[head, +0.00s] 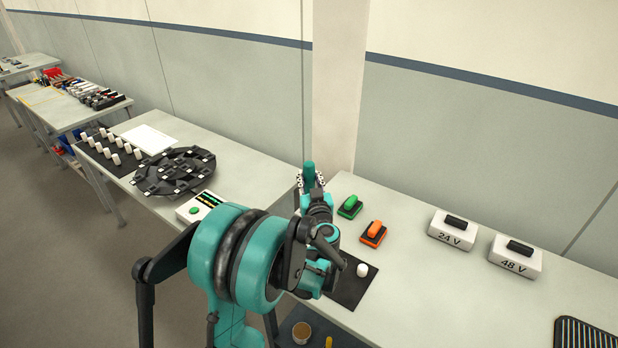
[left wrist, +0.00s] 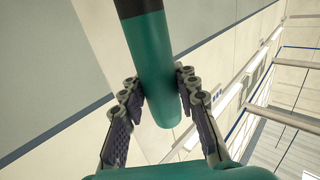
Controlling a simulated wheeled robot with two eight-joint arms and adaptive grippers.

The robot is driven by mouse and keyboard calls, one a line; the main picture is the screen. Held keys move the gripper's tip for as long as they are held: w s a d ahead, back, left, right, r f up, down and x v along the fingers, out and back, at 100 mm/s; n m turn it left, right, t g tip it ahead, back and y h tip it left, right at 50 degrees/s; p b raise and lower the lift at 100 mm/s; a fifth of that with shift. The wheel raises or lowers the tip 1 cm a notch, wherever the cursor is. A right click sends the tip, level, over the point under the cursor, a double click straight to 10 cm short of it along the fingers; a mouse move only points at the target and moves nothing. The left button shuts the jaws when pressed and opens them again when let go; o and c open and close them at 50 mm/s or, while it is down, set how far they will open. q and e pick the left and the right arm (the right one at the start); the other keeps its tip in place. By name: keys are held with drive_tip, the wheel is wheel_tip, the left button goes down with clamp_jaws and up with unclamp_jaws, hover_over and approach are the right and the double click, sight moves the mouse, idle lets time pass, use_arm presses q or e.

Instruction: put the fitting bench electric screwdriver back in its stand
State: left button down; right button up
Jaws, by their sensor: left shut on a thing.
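The electric screwdriver (head: 309,172), with a teal round body, stands up out of my left gripper (head: 311,182) above the near bench. In the left wrist view the screwdriver (left wrist: 160,75) shows a black section at the top of the picture and a rounded teal end. My left gripper (left wrist: 157,100) is shut on the teal body, one finger on each side. The tool's lower part is hidden in the head view. I cannot make out the screwdriver's stand; my arm covers part of the bench. My right gripper is not in view.
The bench (head: 420,290) carries a green-topped piece (head: 350,206), an orange-topped piece (head: 373,233), a 24 V box (head: 453,231), a 48 V box (head: 515,256) and a dark mat (head: 350,290) with a white cylinder (head: 362,270). A black segmented ring (head: 173,172) lies on the left bench.

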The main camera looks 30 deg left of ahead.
use_arm(q)
drive_tip(key=shift+f+b, duration=3)
drive_tip(key=shift+f, duration=0.5)
drive_tip(key=c, duration=1.1)
unclamp_jaws()
drive_tip(key=shift+o, duration=0.2)
drive_tip(key=shift+s, duration=0.1)
drive_tip(key=v, duration=1.2)
drive_tip(key=shift+r, duration=0.1)
